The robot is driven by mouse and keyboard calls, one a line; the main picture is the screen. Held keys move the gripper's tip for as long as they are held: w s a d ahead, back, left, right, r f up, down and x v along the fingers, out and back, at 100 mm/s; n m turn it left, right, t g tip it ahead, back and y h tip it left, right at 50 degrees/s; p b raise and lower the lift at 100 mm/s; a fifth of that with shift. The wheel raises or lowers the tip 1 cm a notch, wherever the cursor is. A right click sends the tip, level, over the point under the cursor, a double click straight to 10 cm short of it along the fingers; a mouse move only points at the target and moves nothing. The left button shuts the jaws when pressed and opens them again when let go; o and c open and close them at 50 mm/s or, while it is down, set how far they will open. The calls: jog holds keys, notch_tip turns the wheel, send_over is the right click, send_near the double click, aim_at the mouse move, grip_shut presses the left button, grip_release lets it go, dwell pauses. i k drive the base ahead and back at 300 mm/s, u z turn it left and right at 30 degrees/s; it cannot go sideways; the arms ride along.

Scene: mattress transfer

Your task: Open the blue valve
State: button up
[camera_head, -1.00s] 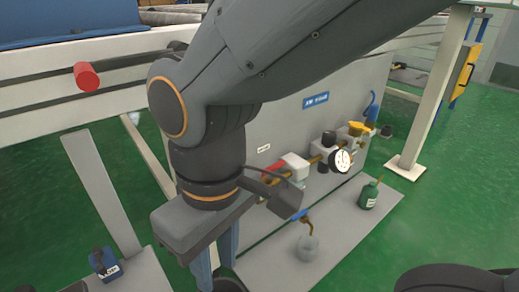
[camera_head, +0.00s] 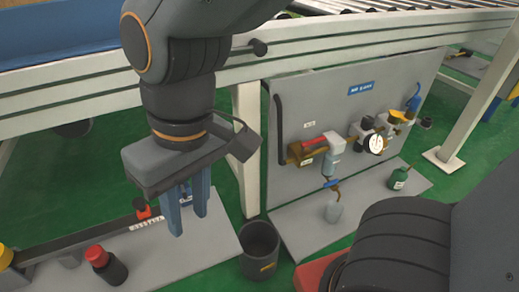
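A small blue valve handle (camera_head: 331,183) sits on the drain line under a clear-grey filter bowl (camera_head: 332,165) on the grey air panel. A translucent bottle (camera_head: 334,211) stands below it on the panel's base plate. A second blue part (camera_head: 414,103) shows at the panel's upper right, by a yellow handle; I cannot tell whether it is a valve. My gripper (camera_head: 187,223) points down with two blue fingers, apart and empty. It is left of the panel and clear of the blue valve handle.
A dark bin (camera_head: 260,250) stands between my gripper and the panel plate (camera_head: 290,225). A red-capped dark bottle (camera_head: 105,262) is on a grey plate at lower left. A white frame leg (camera_head: 247,150) rises beside the panel. A green bottle (camera_head: 399,178) is at right.

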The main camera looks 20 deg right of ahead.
aim_at(335, 182)
jog(key=u, duration=0.7)
jog(key=k, duration=0.7)
jog(key=z, duration=1.05)
